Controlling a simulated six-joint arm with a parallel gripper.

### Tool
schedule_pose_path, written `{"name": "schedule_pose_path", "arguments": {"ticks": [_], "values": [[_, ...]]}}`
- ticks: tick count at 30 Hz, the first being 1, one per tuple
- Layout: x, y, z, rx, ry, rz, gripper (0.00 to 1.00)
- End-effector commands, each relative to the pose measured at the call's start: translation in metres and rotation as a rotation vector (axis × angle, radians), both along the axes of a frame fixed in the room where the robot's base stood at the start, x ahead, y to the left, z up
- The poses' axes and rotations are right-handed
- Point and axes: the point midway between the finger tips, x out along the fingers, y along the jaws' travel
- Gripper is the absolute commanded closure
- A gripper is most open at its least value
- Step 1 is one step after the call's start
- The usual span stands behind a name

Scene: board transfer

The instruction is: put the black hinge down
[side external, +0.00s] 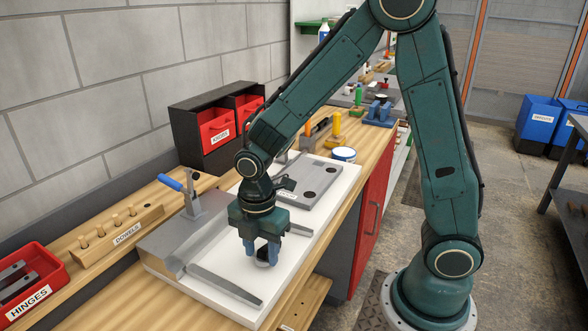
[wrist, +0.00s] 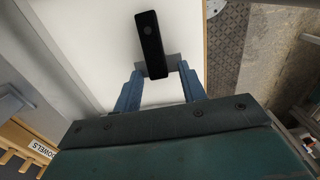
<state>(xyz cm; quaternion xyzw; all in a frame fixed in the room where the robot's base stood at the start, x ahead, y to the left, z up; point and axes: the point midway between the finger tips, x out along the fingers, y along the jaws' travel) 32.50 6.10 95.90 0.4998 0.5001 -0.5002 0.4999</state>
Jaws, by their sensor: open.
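The black hinge (wrist: 151,42) is a dark narrow bar with a round mark near one end. It appears to lie on the white board (side external: 190,289). My gripper (wrist: 160,70) points down over the board with its blue fingers apart. The near end of the hinge is between the fingertips, with a gap visible on each side, and the rest extends beyond them. In the side view, my gripper (side external: 263,257) is low over the board, and its fingers partly hide the hinge (side external: 263,263).
A grey bar (side external: 226,285) lies beside my gripper on the board; a grey plate (side external: 312,184) is behind. A toggle clamp (side external: 190,196) stands left. The red hinges bin (side external: 32,283) and dowel block (side external: 110,239) are farther left.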

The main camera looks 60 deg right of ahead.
Motion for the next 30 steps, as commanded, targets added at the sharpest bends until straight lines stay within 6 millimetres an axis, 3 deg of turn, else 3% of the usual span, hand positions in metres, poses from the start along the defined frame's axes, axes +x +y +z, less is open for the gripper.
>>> {"name": "schedule_pose_path", "arguments": {"ticks": [8,22,30], "values": [[0.001,0.0,0.019,0.001,-0.004,0.0,0.59],[0.001,0.0,0.091,0.001,-0.005,0.0,0.59],[0.0,0.0,0.117,0.0,-0.001,0.0,0.59]]}}
